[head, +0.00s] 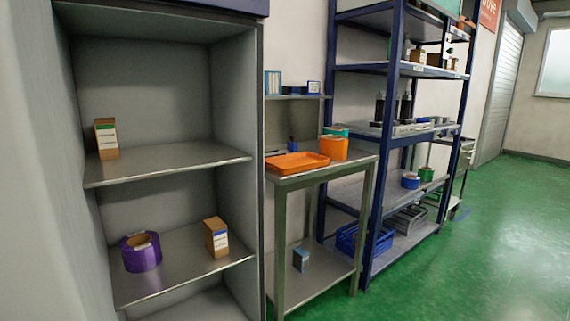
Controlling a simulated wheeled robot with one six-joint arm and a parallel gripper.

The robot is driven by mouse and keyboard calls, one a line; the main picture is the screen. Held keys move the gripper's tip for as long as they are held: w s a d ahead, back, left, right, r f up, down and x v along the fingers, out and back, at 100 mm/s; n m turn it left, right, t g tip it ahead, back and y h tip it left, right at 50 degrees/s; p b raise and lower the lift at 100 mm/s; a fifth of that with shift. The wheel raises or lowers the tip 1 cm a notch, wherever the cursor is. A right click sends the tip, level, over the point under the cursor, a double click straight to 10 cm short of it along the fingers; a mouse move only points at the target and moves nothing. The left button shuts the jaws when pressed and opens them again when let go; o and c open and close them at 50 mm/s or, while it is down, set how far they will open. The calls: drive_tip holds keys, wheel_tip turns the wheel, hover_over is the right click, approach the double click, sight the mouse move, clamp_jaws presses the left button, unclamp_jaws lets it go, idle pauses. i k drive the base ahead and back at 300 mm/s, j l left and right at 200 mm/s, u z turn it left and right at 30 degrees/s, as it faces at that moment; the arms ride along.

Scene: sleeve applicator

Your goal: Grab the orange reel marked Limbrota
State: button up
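An orange round object (333,148), which may be a reel, stands on the metal workbench top (352,165) in the middle of the view. No lettering can be read on it, so I cannot tell whether it is marked Limbrota. An orange tray (297,164) lies to its left on the same top. A teal object (340,131) shows just behind it. My gripper is not in view.
A grey cabinet at left holds a purple reel (141,252) and two small boxes, one tan (216,238). A blue-framed rack (381,190) stands right of the bench, with a blue reel (410,181) and a green one (426,174). Green floor (480,250) at right is clear.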

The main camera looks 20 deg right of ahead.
sight(334, 147)
drive_tip(key=i+l, duration=0.15)
drive_tip(key=l, duration=0.2)
drive_tip(key=i+l, duration=0.15)
drive_tip(key=l, duration=0.25)
drive_tip(key=i+l+u, duration=0.1)
drive_tip(key=l, duration=0.25)
drive_tip(key=i+l, duration=0.15)
drive_tip(key=l, duration=0.25)
drive_tip(key=i+l+u, duration=0.1)
drive_tip(key=l, duration=0.25)
drive_tip(key=i+l, duration=0.15)
drive_tip(key=l, duration=0.25)
drive_tip(key=i+l, duration=0.25)
drive_tip(key=i+l+u, duration=0.1)
drive_tip(key=i+l, duration=0.15)
drive_tip(key=l, duration=0.25)
drive_tip(key=i+l, duration=0.2)
drive_tip(key=l, duration=0.15)
drive_tip(key=i+l, duration=0.25)
drive_tip(key=l, duration=0.15)
drive_tip(key=i+l+u, duration=0.1)
drive_tip(key=l, duration=0.3)
drive_tip(key=i+l, duration=0.35)
drive_tip(key=i+l+u, duration=0.1)
drive_tip(key=l, duration=0.35)
drive_tip(key=i, duration=0.1)
